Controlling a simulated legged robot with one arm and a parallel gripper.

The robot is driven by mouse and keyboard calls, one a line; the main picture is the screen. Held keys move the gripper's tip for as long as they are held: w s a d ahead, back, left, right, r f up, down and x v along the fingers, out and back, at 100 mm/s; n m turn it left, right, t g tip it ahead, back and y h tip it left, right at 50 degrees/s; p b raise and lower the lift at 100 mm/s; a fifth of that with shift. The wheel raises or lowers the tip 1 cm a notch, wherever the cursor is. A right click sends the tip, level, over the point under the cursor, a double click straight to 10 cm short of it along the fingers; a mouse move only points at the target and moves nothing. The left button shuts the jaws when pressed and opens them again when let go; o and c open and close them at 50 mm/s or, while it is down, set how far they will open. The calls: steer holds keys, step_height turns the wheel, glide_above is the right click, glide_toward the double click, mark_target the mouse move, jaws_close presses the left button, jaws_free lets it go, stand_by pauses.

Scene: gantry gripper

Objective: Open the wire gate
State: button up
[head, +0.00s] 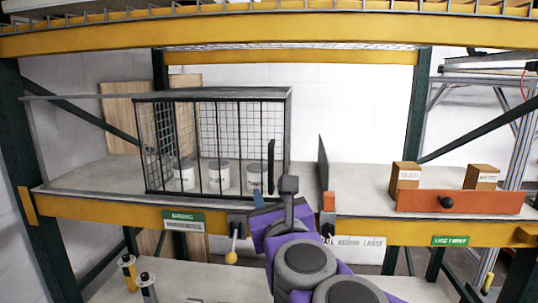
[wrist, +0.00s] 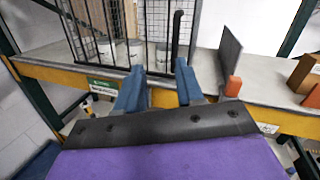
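The wire gate (head: 208,148) is the black-framed mesh front of a cage on the shelf; it looks closed. Its dark vertical handle (head: 271,166) is at the gate's right end. In the wrist view the handle (wrist: 177,40) stands ahead of my gripper (wrist: 158,80), above and slightly right of the gap between the blue fingers. The fingers are apart, with nothing between them. They appear below the handle and apart from it. In the head view my purple wrist hides most of the gripper; a blue finger shows just below the handle.
White cans (head: 220,175) stand inside the cage. A grey upright panel (head: 323,170) and an orange block (head: 328,201) are to the right. Farther right, an orange drawer-like front (head: 459,201) stands before brown boxes (head: 405,177). The yellow shelf beam (head: 110,209) runs below.

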mark_target(271, 169)
steer(key=w+m+p, duration=0.1)
steer(key=w, duration=0.5)
steer(key=w+a+m+h+p, duration=0.1)
steer(key=w, duration=0.5)
steer(key=w+f+m+h+p, duration=0.1)
steer(key=w, duration=0.6)
steer(key=shift+a+m, duration=0.3)
steer(key=shift+a, duration=0.05)
steer(key=shift+c, duration=0.2)
jaws_close()
